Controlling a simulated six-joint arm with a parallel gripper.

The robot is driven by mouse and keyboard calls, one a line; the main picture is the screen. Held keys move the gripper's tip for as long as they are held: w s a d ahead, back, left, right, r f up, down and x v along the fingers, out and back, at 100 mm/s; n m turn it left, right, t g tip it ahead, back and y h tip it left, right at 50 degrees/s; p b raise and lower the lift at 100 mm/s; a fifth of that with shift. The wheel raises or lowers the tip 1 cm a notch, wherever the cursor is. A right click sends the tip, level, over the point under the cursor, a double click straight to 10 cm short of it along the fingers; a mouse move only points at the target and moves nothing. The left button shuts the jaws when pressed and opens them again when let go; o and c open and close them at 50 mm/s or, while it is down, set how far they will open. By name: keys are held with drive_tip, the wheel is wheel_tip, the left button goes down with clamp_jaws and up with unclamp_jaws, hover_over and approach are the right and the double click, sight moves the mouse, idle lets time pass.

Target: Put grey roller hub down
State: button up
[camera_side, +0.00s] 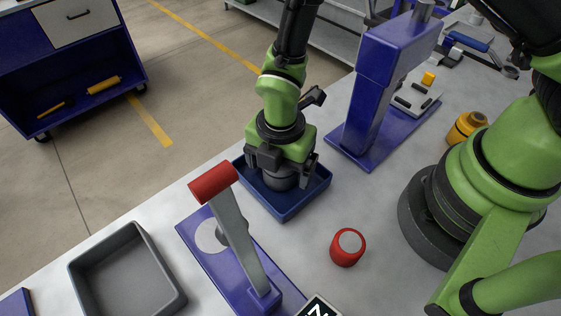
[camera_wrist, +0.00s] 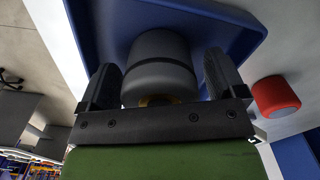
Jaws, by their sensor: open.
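The grey roller hub (camera_wrist: 158,62) is a rounded grey cylinder with a dark band. It sits in the blue tray (camera_wrist: 245,22), between the fingers of my gripper (camera_wrist: 160,85). The fingers are open, with a gap visible on each side of the hub in the wrist view. In the side view my gripper (camera_side: 281,178) reaches down into the blue tray (camera_side: 290,212), and the hub (camera_side: 279,180) shows partly between the fingers. The hub's underside is hidden.
A red hub (camera_side: 347,247) stands on the table right of the tray. A blue lever press with a red handle (camera_side: 213,182) stands in front. An empty grey tray (camera_side: 128,275) lies at front left. A blue column (camera_side: 372,110) rises behind the tray. An orange bottle (camera_side: 466,127) stands right.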

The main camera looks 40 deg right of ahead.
drive_tip(key=s+d+r+m+t+y, duration=0.15)
drive_tip(key=r+m, duration=0.25)
drive_tip(key=r, duration=0.4)
drive_tip(key=d+r+m+t, duration=0.1)
drive_tip(key=d+r+m, duration=0.25)
drive_tip(key=r, duration=0.45)
drive_tip(key=s+d+r+m+t, duration=0.1)
drive_tip(key=d+r+m, duration=0.1)
drive_tip(key=r+m, duration=0.5)
drive_tip(key=s+d+r+m+t, duration=0.3)
drive_tip(key=s+d+r+m, duration=0.2)
drive_tip(key=s+m, duration=0.3)
drive_tip(key=shift+s+d+r+m+t, duration=0.15)
drive_tip(key=shift+s+r+m+t, duration=0.2)
drive_tip(key=shift+r+m, duration=1.15)
drive_tip(key=shift+f+m+y, duration=0.25)
drive_tip(key=shift+f+m, duration=0.2)
drive_tip(key=shift+f, duration=0.15)
